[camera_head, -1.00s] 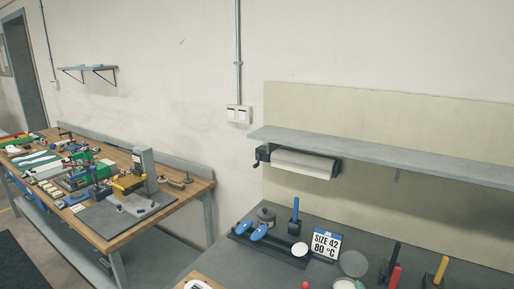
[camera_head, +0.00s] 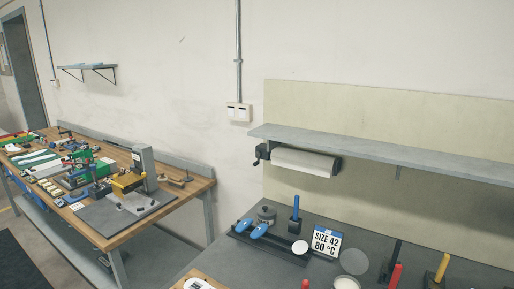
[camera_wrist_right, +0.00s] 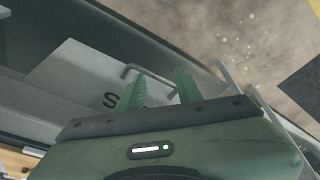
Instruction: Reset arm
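My right gripper (camera_wrist_right: 160,84) shows in the right wrist view. Its two green fingers stand apart with a gap between them, and I see nothing held. A bent metal handle (camera_wrist_right: 150,74) lies beyond the fingers; I cannot tell if it touches them. My left gripper is in neither view, and no arm shows in the head view.
A cluttered wooden bench (camera_head: 130,241) stands left.

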